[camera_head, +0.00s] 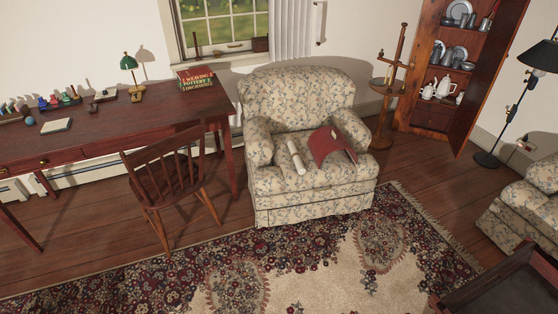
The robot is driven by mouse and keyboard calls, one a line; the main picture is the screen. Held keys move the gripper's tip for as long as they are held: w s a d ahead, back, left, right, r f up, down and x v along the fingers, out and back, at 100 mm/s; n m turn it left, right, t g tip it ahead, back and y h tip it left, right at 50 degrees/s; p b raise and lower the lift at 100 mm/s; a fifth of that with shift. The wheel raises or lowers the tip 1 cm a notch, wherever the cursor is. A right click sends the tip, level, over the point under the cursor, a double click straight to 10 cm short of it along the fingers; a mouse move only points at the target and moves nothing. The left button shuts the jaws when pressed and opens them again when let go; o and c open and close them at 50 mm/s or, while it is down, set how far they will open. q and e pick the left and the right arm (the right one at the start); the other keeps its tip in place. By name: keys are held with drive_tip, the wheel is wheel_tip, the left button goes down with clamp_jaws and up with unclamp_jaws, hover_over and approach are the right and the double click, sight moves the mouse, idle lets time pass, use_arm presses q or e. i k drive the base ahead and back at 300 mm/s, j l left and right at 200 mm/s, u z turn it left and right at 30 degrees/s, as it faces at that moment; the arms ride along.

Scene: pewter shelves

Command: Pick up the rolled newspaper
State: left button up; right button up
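The rolled newspaper (296,158) is a white roll on the seat of the floral armchair (312,186). It lies tilted, left of the middle of the seat. A dark red item (331,146), perhaps a cushion or cloth, lies to its right and leans toward the chair's right arm. Neither of my grippers shows in the head view.
A patterned rug (232,277) covers the floor before the armchair. A wooden chair (170,181) stands by the long desk (110,131) on the left. A second floral armchair (532,207) and a dark piece of furniture (500,292) stand at the right. The rug's middle is clear.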

sight(301, 170)
drive_tip(key=i+j+z, duration=0.3)
drive_tip(key=i+j, duration=0.2)
drive_tip(key=i+z, duration=0.1)
drive_tip(key=z, duration=0.3)
drive_tip(key=i+j+z, duration=0.15)
drive_tip(key=z, duration=0.25)
drive_tip(key=j+z, duration=0.15)
drive_tip(key=z, duration=0.25)
drive_tip(key=i, duration=0.05)
